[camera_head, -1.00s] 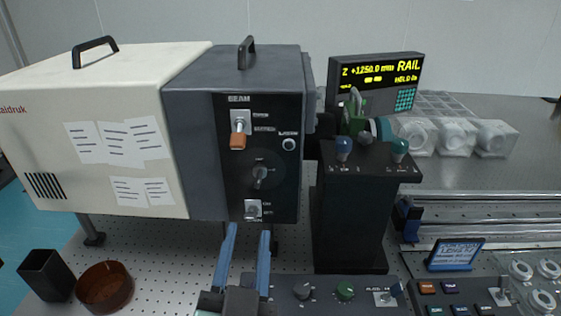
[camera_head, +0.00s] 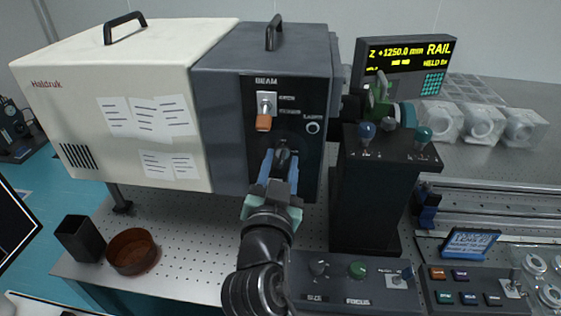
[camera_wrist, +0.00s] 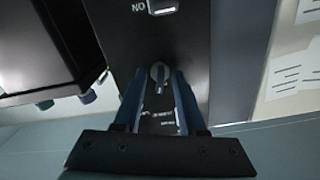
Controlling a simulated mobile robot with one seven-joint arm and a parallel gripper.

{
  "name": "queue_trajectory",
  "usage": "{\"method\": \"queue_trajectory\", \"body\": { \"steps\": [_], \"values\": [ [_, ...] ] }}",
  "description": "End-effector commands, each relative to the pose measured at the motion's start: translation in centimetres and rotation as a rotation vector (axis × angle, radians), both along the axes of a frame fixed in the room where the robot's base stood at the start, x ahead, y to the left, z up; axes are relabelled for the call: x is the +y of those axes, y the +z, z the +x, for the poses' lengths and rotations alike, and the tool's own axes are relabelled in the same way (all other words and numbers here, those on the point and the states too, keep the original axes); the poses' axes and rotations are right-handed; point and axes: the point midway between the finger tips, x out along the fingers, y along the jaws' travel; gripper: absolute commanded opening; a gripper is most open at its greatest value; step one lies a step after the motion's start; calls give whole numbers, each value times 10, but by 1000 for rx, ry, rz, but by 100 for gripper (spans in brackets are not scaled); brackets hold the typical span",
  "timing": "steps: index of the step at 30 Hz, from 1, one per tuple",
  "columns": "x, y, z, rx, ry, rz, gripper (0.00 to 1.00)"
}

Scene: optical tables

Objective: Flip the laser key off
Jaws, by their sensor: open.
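The dark laser key (camera_head: 283,157) is on the black BEAM panel (camera_head: 255,165) of the grey housing. My gripper (camera_head: 281,162) is in front of it, with blue fingers open on either side. In the wrist view, the key (camera_wrist: 160,76) sits between the two fingertips (camera_wrist: 159,82), with visible gaps at both sides. It shows as a round knob with a narrow bar that runs about up and down in the picture. The body view partly hides the key behind my fingers, and its markings are too small to read.
My gripper hides the lower switch in the body view. A black pedestal (camera_head: 370,210) with knobs stands close at the right. A control box (camera_head: 340,285) lies below.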

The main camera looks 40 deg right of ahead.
Motion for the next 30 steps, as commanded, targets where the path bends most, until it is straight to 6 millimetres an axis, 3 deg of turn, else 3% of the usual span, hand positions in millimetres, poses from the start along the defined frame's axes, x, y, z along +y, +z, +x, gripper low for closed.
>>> {"method": "queue_trajectory", "body": {
  "steps": [5, 12, 23, 30],
  "values": [
    [0, 0, 0, 0, 0, 0, 40],
    [0, 0, 0, 0, 0, 0, 1],
    [1, 0, 0, 7, 1, -7, 0],
    [1, 1, 0, 142, 2, -122, 0]
  ]
}}
